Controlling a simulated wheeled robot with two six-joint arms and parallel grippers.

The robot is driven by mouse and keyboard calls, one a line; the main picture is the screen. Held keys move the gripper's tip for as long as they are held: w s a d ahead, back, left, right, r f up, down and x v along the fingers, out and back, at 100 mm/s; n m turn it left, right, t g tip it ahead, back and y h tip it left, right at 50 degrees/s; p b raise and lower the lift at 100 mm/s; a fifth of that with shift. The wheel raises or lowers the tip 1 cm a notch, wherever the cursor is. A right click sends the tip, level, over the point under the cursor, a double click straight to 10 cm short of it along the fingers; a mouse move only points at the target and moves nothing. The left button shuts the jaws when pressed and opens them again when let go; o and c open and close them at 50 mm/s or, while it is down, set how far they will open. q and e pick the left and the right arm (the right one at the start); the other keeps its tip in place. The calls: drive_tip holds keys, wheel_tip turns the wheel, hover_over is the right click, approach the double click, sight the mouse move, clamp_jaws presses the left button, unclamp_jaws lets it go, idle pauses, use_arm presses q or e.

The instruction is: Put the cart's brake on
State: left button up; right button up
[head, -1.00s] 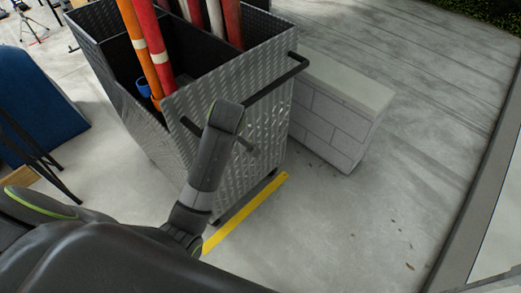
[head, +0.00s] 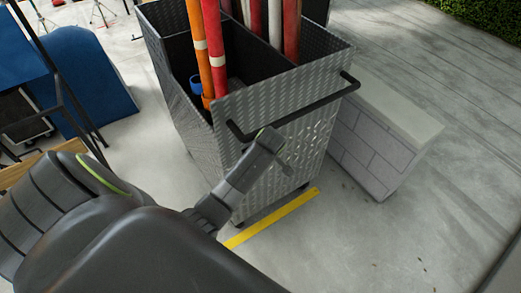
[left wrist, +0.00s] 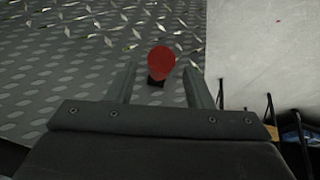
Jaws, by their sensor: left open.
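The cart (head: 310,135) is a tall grey diamond-plate box with a black handle bar (head: 300,112) across its near side. In the left wrist view a red knob (left wrist: 161,62) on a short dark base stands out against the patterned plate (left wrist: 60,75). My left gripper (left wrist: 163,82) is open, its two fingers on either side of the knob in that picture. I cannot tell whether they touch it. In the head view my left arm reaches to the cart's near side, just below the handle; the knob cannot be made out there. My right gripper is not in view.
Orange, red and white poles (head: 210,45) stand in the cart. A low block wall (head: 375,145) is close on its right. A yellow strip (head: 270,218) lies on the floor at its near base. A blue object (head: 90,80) is at left. Open concrete floor lies at right.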

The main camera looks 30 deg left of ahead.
use_arm(q)
drive_tip(key=shift+x, duration=1.75)
clamp_jaws()
